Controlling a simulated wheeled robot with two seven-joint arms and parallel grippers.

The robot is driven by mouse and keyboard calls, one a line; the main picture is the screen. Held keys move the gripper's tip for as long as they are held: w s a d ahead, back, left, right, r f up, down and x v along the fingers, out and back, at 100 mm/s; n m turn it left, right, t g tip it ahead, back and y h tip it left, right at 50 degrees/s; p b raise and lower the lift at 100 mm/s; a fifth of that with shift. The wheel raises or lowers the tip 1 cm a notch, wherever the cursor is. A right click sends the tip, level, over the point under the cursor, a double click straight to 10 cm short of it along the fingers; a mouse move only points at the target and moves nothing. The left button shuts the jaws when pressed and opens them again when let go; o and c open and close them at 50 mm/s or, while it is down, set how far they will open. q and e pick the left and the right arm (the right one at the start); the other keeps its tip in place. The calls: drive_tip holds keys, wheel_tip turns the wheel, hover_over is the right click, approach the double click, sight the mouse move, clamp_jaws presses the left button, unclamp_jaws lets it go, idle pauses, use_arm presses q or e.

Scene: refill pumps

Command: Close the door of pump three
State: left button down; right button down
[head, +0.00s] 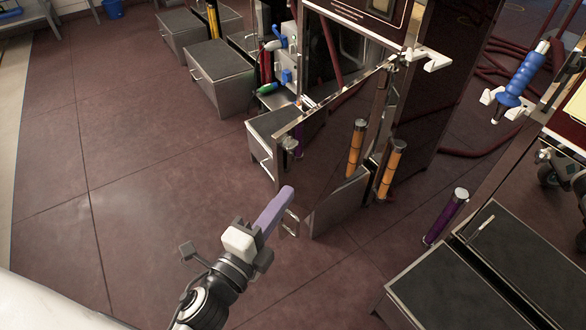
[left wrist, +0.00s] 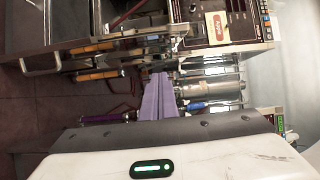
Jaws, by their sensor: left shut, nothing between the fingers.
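A pump door (head: 325,155) stands swung open in the middle of the head view. It is a dark, mirror-like panel with a chrome edge along its top and a small round knob (head: 290,145) near its left end. I cannot read a pump number on it. My left gripper (head: 286,196) has lilac fingers, pressed together and empty. It is in front of and below the door in the picture, and I see no clear contact. The fingers also show in the left wrist view (left wrist: 158,96), pointing towards the cabinets. My right gripper is not in view.
An orange cylinder (head: 392,168) stands by the open cabinet, and a purple one (head: 446,217) by a dark-topped box (head: 455,290) at right. A blue-gripped handle (head: 522,75) is at upper right. Grey boxes (head: 220,75) line the back. Floor at left is clear.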

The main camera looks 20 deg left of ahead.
sight(291, 158)
use_arm(q)
drive_tip(key=shift+w+a+r+p, duration=0.15)
drive_tip(key=shift+w+a, duration=0.15)
drive_tip(key=shift+w, duration=1.6)
drive_tip(key=shift+w+a+f+p, duration=0.1)
drive_tip(key=shift+w+a+p, duration=0.2)
drive_tip(key=shift+w, duration=1.6)
drive_tip(key=shift+w+a+r+p, duration=0.1)
drive_tip(key=shift+w+a, duration=0.25)
drive_tip(key=shift+w, duration=1.55)
drive_tip(key=shift+a, duration=0.1)
